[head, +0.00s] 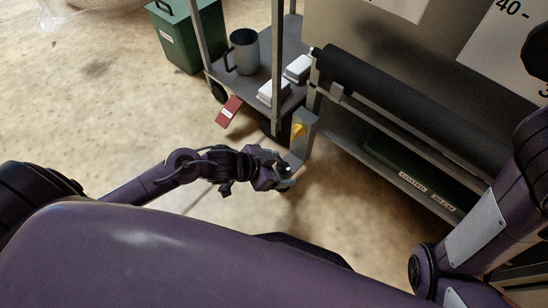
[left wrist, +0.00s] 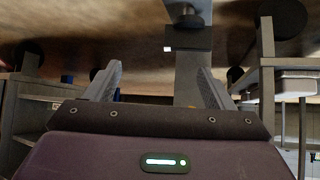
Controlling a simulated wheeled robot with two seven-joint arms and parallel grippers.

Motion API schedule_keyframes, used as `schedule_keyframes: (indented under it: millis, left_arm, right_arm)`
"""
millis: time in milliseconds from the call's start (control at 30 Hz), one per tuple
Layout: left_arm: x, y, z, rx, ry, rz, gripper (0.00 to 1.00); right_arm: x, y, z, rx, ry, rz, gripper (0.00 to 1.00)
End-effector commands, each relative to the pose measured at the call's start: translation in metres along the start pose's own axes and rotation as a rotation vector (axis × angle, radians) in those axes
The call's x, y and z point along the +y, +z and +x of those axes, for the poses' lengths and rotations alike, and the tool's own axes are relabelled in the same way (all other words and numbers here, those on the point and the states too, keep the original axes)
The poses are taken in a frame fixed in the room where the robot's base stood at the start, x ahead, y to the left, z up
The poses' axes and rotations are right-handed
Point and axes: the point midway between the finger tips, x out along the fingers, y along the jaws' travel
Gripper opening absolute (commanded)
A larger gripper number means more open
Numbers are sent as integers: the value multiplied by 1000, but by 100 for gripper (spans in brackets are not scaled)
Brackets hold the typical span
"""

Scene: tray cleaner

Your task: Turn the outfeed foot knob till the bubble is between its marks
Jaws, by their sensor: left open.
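My left gripper (head: 284,178) is at the lower end of a grey upright bracket (head: 304,144) at the machine's near left corner. A small yellow part (head: 299,129) shows on that bracket. Beyond the fingers, a grey post (left wrist: 189,80) runs up the picture to a dark round part (left wrist: 187,18), which looks like the foot knob. A small white patch (left wrist: 167,49) lies beside the post. I cannot make out the bubble or its marks. My right gripper is out of view.
A grey cart (head: 250,84) holding a mug (head: 243,52) and white boxes (head: 272,92) stands behind the bracket. The machine's black roller (head: 390,88) extends right. A green bin (head: 184,38) stands back left. Floor at left is clear.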

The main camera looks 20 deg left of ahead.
Motion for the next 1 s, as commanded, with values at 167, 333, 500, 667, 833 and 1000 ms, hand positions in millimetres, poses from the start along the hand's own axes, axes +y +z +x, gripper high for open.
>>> schedule_keyframes:
  millis: [167,333,500,667,833,1000]
  left_arm:
    - [-22,10,-14,-37,-96,-84,76]
    - [-26,13,7,-36,-102,-88,76]
    - [-28,15,36,-37,-100,-86,76]
    - [-30,15,54,-38,-100,-84,76]
    - [-30,14,61,-39,-99,-84,76]
    - [-30,13,61,-39,-98,-84,76]
  right_arm:
    - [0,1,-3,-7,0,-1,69]
    - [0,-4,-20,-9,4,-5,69]
    - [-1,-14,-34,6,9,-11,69]
    - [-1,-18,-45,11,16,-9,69]
    - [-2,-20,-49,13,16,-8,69]
    - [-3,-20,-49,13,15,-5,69]
